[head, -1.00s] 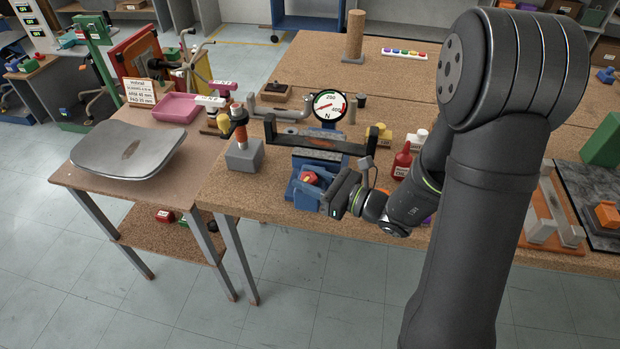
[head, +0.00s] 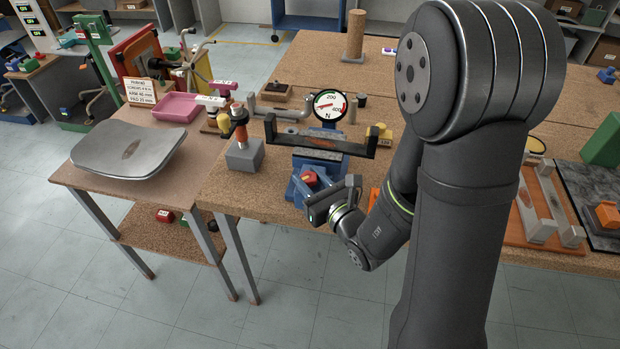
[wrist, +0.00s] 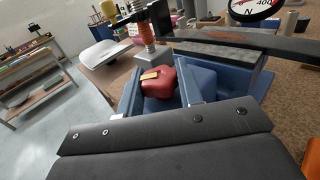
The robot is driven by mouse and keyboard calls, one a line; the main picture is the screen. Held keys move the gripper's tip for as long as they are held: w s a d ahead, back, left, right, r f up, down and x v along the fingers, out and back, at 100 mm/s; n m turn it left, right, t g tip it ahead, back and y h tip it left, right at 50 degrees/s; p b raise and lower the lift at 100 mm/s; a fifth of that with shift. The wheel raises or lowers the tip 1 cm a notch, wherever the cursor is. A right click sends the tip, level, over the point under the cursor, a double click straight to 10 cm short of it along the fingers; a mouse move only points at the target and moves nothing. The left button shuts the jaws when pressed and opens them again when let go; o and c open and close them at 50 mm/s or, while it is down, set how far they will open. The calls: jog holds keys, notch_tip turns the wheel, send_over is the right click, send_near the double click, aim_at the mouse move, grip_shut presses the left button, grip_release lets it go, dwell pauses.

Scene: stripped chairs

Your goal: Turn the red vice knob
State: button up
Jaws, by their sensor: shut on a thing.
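The red vice knob (head: 308,177) sits at the front of the blue vice (head: 295,192), on the near edge of the workbench. In the wrist view the red knob (wrist: 157,84) is a rounded block with a yellow mark on top. My gripper (head: 311,186) reaches it from the front right and is tilted. Its fingers lie on either side of the knob, shut on it. The finger contact faces are partly hidden. A dark bar lies across the vice top, and a round dial gauge (head: 329,104) stands behind it.
A grey block with an orange-handled post (head: 243,153) stands left of the vice. A grey seat shell (head: 128,150) lies on the side table. A pink tray (head: 176,107) is behind it. My arm covers much of the bench to the right.

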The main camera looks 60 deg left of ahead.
jog(key=shift+s, duration=0.1)
dwell(0.3)
jog(key=o, duration=1)
jog(key=shift+d, duration=0.1)
jog(key=shift+d, duration=5.95)
